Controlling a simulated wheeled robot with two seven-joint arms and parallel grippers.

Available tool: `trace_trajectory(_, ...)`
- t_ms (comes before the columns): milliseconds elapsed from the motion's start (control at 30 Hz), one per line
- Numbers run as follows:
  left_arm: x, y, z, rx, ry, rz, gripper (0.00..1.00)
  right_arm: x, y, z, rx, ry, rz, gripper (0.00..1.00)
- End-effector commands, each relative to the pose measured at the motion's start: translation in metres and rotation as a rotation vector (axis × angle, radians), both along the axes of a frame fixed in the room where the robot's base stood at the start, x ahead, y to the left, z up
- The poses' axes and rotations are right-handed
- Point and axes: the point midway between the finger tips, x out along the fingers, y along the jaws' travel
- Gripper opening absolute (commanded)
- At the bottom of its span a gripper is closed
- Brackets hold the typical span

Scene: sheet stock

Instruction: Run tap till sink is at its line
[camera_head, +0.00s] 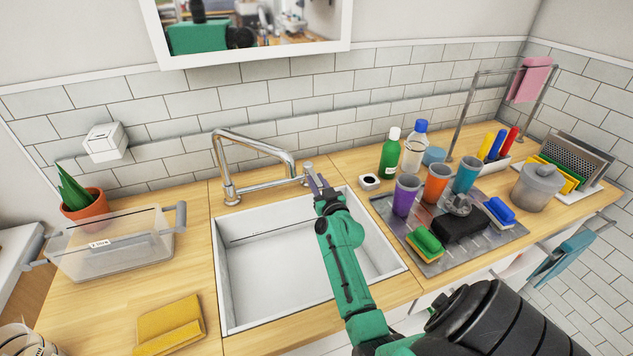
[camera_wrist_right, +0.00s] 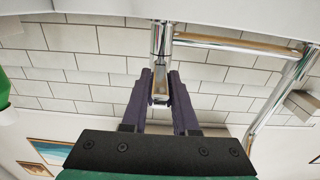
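The white sink (camera_head: 262,285) is set in the wooden worktop, with a thin dark line (camera_head: 262,236) along its far inner wall. No water shows in its visible part; my right arm covers some of it. The chrome tap (camera_head: 252,143) arches over the back of the sink, and no stream shows at its spout. Its lever post (camera_head: 308,170) stands right of the spout. My right gripper (camera_head: 317,183) is at this lever; in the right wrist view its dark fingers (camera_wrist_right: 161,88) close in on both sides of the chrome lever (camera_wrist_right: 160,76). My left gripper is out of view.
A metal drainer (camera_head: 455,258) with cups, sponges and a black item lies right of the sink. Bottles (camera_head: 413,148) stand behind it. A clear bin (camera_head: 110,245), a potted plant (camera_head: 85,207) and a yellow cloth (camera_head: 170,325) are on the left.

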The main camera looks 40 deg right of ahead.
Motion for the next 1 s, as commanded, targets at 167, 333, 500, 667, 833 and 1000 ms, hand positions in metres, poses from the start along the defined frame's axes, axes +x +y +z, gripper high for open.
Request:
trace_trajectory(167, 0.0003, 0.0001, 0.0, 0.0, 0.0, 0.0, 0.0, -0.0002, 0.0001, -0.0001, 0.0, 0.0, 0.0, 0.0)
trace_trajectory(333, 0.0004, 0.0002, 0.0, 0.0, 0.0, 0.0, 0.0, -0.0003, 0.0001, -0.0001, 0.0, 0.0, 0.0, 0.0)
trace_trajectory(500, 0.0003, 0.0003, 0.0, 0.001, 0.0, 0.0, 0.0, -0.0004, 0.0001, -0.0001, 0.0, 0.0, 0.0, 0.0)
trace_trajectory(667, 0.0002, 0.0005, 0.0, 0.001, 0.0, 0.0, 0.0, -0.0004, 0.0, -0.0002, 0.0, 0.0, 0.0, 0.0)
trace_trajectory(833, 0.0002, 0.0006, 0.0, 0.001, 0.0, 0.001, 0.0, -0.0004, 0.0, -0.0002, 0.0, 0.0, 0.0, 0.0)
trace_trajectory(1000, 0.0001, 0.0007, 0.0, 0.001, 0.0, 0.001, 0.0, -0.0004, 0.0, -0.0002, 0.0, 0.0, 0.0, 0.0)
